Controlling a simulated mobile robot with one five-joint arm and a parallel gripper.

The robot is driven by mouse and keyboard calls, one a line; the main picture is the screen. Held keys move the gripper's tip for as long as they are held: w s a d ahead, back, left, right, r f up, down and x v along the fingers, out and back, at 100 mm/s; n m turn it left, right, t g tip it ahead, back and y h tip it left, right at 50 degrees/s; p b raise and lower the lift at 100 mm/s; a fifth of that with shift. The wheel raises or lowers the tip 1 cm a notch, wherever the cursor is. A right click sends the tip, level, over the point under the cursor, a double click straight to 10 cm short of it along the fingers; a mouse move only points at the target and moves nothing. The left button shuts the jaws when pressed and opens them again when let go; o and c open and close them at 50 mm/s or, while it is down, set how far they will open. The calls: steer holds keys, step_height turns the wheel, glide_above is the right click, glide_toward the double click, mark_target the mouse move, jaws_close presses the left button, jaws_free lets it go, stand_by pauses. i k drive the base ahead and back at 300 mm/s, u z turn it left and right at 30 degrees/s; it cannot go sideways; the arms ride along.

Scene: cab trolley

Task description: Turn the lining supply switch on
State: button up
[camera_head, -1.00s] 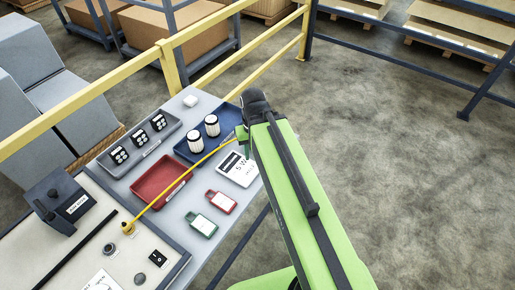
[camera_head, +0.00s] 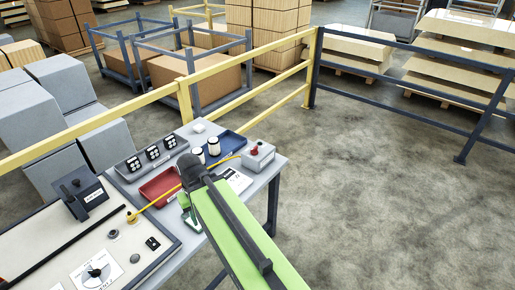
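A panel (camera_head: 60,235) at the lower left carries several controls. Among them is a small black rocker switch (camera_head: 152,243) with white marks near its right edge. A white dial plate with a black rotary knob (camera_head: 97,270) sits lower on the panel. A dark box with a lever (camera_head: 80,195) stands at the panel's back left. I cannot read which control is the lining supply switch, nor its setting. My green arm reaches up from the bottom, right of the panel, its dark joint over the table.
A yellow cable runs from a plug (camera_head: 132,216) on the panel, passing by my arm, towards a grey box with a red top (camera_head: 258,157). A red tray (camera_head: 160,187), a grey tray (camera_head: 131,168) and a blue tray (camera_head: 228,143) lie behind. Yellow rails (camera_head: 150,112) bound the back.

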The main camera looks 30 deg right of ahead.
mark_target(254, 150)
steer(key=i, duration=0.85)
steer(key=u, duration=0.75)
steer(key=k, duration=0.75)
steer(key=z, duration=0.2)
steer(key=i, duration=0.9)
steer(key=u, duration=0.1)
